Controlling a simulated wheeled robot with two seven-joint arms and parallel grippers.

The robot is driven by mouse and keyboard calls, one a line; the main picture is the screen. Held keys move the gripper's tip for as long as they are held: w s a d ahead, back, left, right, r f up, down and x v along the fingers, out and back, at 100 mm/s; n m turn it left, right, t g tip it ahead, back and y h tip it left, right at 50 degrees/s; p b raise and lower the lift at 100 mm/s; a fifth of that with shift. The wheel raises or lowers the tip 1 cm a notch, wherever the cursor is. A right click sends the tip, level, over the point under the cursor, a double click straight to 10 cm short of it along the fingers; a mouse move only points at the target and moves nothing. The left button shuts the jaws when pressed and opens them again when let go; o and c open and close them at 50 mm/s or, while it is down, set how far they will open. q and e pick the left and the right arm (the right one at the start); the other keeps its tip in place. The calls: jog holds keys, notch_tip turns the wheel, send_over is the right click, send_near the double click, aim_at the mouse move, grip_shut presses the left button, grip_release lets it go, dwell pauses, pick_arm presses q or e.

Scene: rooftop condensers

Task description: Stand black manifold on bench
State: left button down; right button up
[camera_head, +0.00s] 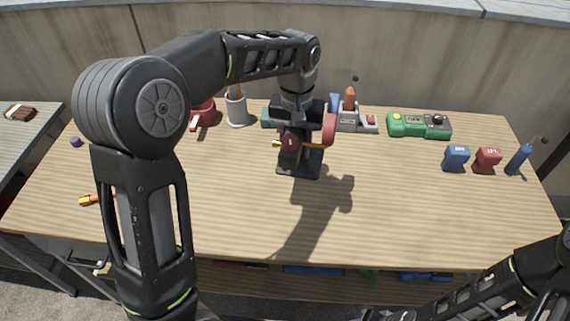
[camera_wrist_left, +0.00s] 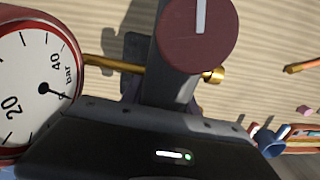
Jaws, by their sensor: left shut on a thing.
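The black manifold (camera_head: 298,168) is at the back middle of the bench (camera_head: 190,185). It has a dark red knob (camera_wrist_left: 197,30), a brass rod (camera_wrist_left: 118,65) and a red-rimmed gauge (camera_wrist_left: 35,80). My left gripper (camera_head: 297,125) reaches down from above and is shut on the manifold; its fingertips are mostly hidden. The manifold looks roughly upright in the head view. I cannot tell whether its base touches the bench. Part of my right arm shows at the lower right, with its gripper out of view.
Behind the manifold stand a red object (camera_head: 203,112), a white cup (camera_head: 237,110) and a grey device (camera_head: 348,115). A green box (camera_head: 418,125), blue block (camera_head: 456,158), red block (camera_head: 487,160) and blue canister (camera_head: 518,160) are right. An orange tool (camera_head: 90,199) lies left. The front middle is clear.

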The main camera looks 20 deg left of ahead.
pick_arm(q)
jog(key=s+a+f+n+b, duration=0.2)
jog(key=s+a+n, duration=0.7)
jog(key=n, duration=1)
jog(key=shift+s+a+f+n+b, duration=0.15)
jog(key=shift+s+a+n+b, duration=0.15)
jog(key=shift+a+b, duration=0.55)
jog(key=shift+a+f, duration=0.1)
jog(key=shift+f, duration=0.05)
jog(key=shift+w+f, duration=0.1)
jog(key=shift+f, duration=2.9)
jog(key=shift+f, duration=0.1)
jog(key=shift+f, duration=1.8)
